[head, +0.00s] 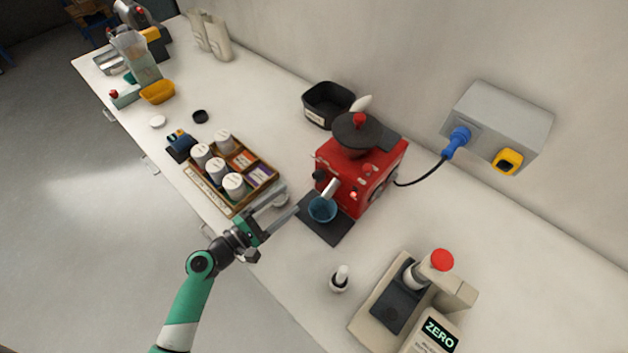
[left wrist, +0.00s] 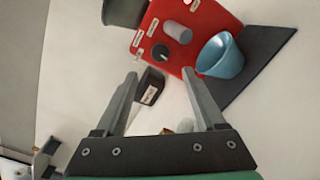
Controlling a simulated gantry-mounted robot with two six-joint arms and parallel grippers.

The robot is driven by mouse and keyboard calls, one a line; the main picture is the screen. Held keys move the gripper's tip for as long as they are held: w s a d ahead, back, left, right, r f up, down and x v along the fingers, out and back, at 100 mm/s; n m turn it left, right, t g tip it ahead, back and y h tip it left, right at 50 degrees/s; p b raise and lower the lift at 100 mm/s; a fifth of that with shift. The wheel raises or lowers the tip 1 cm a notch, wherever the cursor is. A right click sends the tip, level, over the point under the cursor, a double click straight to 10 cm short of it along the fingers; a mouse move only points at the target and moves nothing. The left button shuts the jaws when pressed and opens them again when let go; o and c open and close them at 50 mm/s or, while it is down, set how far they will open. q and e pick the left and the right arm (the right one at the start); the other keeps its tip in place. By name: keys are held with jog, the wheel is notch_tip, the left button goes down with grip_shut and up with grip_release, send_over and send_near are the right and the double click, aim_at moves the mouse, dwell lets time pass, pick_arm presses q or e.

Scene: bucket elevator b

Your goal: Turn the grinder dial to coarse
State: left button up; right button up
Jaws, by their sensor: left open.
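The red grinder (head: 362,168) stands at the wall side of the counter, with a dark hopper on top. Its dark round dial (left wrist: 161,52) is on the red front, beside the pale spout (left wrist: 177,30). In the head view the dial (head: 320,175) is small, left of the spout. My left gripper (head: 291,211) is in front of the grinder, at the counter's front side. In the left wrist view its two fingers (left wrist: 160,75) are open and empty, with the dial just beyond their tips, apart from them. My right gripper is not in view.
A blue cup (head: 322,208) stands under the spout on a dark mat (head: 340,233). A wooden box of jars (head: 220,207) is to the left. A scale-like device reading ZERO (head: 438,336) and a small brush-like tool (head: 340,280) are nearer.

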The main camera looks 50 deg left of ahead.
aim_at(315, 179)
pick_arm(q)
jog(key=w, duration=1)
jog(key=shift+d, duration=0.15)
grip_shut()
